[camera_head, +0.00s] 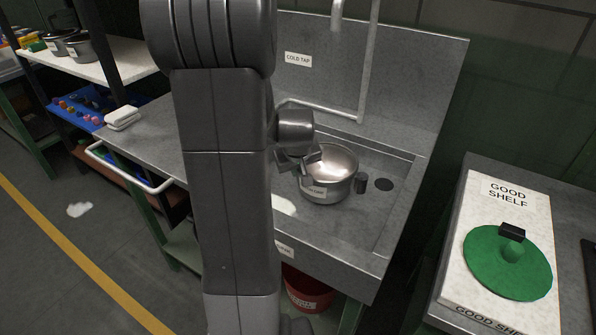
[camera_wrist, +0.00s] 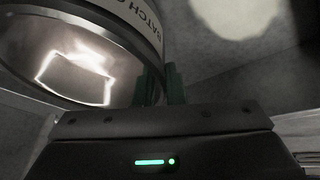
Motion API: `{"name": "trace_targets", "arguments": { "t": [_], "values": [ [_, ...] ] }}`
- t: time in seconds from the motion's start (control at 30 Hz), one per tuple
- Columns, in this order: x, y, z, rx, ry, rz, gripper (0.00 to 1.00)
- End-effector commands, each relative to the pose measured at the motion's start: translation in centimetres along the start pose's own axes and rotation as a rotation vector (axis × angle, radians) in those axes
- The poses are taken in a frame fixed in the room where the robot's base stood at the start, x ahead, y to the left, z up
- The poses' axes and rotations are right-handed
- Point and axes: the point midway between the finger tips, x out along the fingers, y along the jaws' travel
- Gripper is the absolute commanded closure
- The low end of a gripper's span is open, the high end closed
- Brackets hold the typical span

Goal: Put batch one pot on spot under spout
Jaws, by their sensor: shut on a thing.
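The steel pot (camera_head: 328,176) is in the sink basin (camera_head: 345,235), upright, with a white label on its front and a dark block at its right side. In the wrist view the pot (camera_wrist: 75,75) fills the upper left, its label reading "BATCH" with the rest cut off. My gripper (camera_head: 308,160) is at the pot's left side; in the wrist view its dark green fingers (camera_wrist: 160,85) are close together at the pot's edge, shut on it. The exact grip point is hidden. The spout (camera_head: 337,16) hangs above the sink. I cannot tell whether the pot touches the basin floor.
The good shelf (camera_head: 482,255) with a green lid (camera_head: 490,265) stands right. A red bucket (camera_head: 308,291) is below the sink. My arm hides part of the counter (camera_head: 150,145).

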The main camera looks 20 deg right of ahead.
Motion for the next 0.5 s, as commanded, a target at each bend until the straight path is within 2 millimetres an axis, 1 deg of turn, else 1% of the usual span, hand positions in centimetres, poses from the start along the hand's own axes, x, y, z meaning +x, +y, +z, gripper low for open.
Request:
{"name": "trace_targets", "arguments": {
  "t": [0.07, 0.3, 0.43, 0.47, 0.5],
  "values": [
    [0.42, -0.05, 0.16, -0.002, 0.001, 0.001, 1.00],
    [0.44, -0.04, 0.13, -0.001, 0.003, 0.002, 1.00],
    [0.80, -0.10, 0.30, -0.001, 0.003, 0.002, 1.00],
    [0.77, -0.13, 0.36, 0.000, 0.001, 0.000, 0.86],
    [0.72, -0.12, 0.34, 0.000, 0.000, 0.000, 0.78]
  ]
}}
